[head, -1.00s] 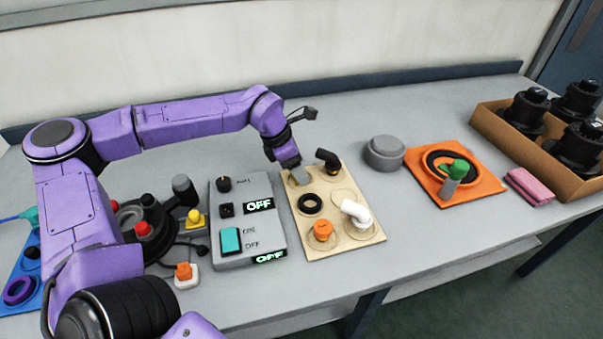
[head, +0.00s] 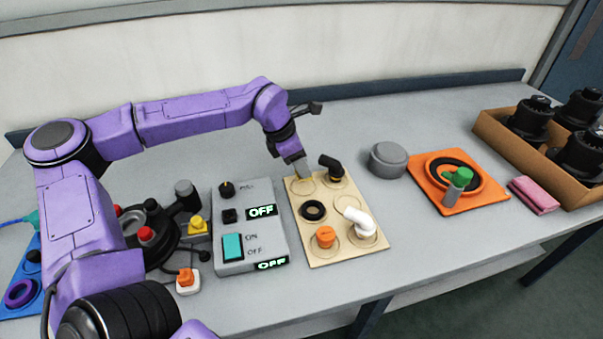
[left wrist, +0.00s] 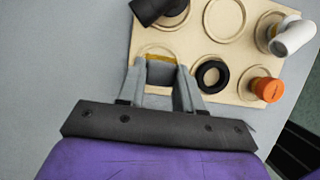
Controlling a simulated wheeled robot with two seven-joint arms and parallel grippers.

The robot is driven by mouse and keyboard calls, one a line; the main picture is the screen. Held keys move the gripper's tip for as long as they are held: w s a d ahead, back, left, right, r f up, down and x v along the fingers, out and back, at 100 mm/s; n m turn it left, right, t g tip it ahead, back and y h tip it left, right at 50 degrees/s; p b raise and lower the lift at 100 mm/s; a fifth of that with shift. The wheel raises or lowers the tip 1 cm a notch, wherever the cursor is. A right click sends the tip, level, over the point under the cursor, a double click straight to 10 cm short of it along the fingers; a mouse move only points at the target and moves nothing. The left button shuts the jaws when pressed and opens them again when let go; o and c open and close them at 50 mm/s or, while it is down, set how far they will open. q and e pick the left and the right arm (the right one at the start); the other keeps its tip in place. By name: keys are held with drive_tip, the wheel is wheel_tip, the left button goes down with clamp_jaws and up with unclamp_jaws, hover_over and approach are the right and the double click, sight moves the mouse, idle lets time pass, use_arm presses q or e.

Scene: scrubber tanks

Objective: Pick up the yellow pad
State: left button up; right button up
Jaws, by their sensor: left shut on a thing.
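The yellow pad shows in the left wrist view as a thin yellow strip (left wrist: 160,57) at the far-left ring of the wooden board (left wrist: 225,75). The rest of it is hidden by or shadowed between my fingers. My left gripper (head: 301,171) points down at that ring of the board, and in the left wrist view its fingers (left wrist: 161,78) stand on both sides of the pad, shut on it. In the head view the pad is hidden behind the fingers. My right gripper is not in view.
On the board, a black elbow (head: 331,165) and a black ring (head: 313,211) sit close to the gripper. A white elbow (head: 358,219) and an orange cap (head: 325,236) are nearer the front. A grey control box (head: 262,237) stands left; a grey round lid (head: 388,159) stands right.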

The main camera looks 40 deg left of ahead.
use_arm(q)
drive_tip(key=s+d+r+b, duration=0.3)
drive_tip(key=d+r, duration=0.6)
drive_tip(key=d, duration=0.4)
drive_tip(key=shift+d+r, duration=0.35)
drive_tip(key=shift+o, duration=0.4)
drive_tip(key=shift+w, duration=0.1)
